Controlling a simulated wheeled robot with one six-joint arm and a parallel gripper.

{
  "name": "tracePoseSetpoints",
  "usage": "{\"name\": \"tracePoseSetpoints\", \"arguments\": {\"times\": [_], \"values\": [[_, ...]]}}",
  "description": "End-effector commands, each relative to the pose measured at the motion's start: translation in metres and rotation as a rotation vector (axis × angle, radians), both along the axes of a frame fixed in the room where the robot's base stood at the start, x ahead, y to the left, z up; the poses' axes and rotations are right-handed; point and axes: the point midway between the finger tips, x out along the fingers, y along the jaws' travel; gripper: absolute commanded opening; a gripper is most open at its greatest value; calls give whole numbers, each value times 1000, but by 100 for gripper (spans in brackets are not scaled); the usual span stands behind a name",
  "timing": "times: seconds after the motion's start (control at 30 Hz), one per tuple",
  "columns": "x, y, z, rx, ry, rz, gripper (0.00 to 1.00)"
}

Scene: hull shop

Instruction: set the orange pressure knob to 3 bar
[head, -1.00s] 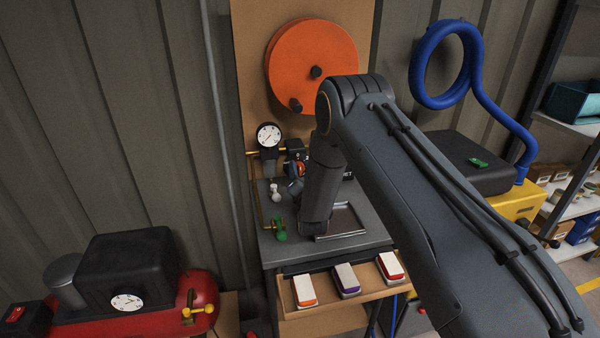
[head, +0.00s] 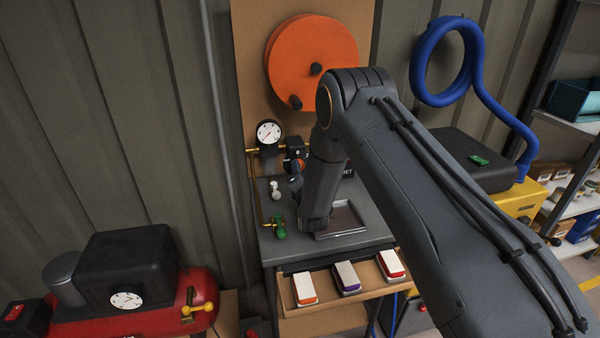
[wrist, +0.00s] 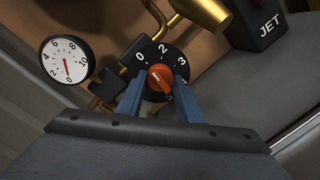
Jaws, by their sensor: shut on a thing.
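The orange pressure knob (wrist: 161,78) sits on a round black dial in the wrist view, with white numerals including 0, 2 and 3 around it. A pale mark shows on the knob's left side; the exact setting is hard to read. My gripper (wrist: 158,86) has its two blue fingers on either side of the knob and is shut on it. In the head view the knob (head: 293,165) is small and partly hidden by my arm. The white pressure gauge (wrist: 68,60) is left of the dial, its red needle near 0. It also shows in the head view (head: 268,132).
A black block marked JET (wrist: 264,22) and brass pipes lie close beyond the dial. A green valve handle (head: 279,228) and a grey tray (head: 343,218) are on the bench. An orange disc (head: 312,62) hangs above; a red compressor (head: 190,300) stands left.

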Motion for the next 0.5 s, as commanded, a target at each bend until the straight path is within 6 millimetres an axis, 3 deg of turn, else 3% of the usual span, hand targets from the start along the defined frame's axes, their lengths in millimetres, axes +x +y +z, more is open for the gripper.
{"name": "tracePoseSetpoints", "arguments": {"times": [0.5], "values": [[1,-1,0,442,126,-1,10]]}}
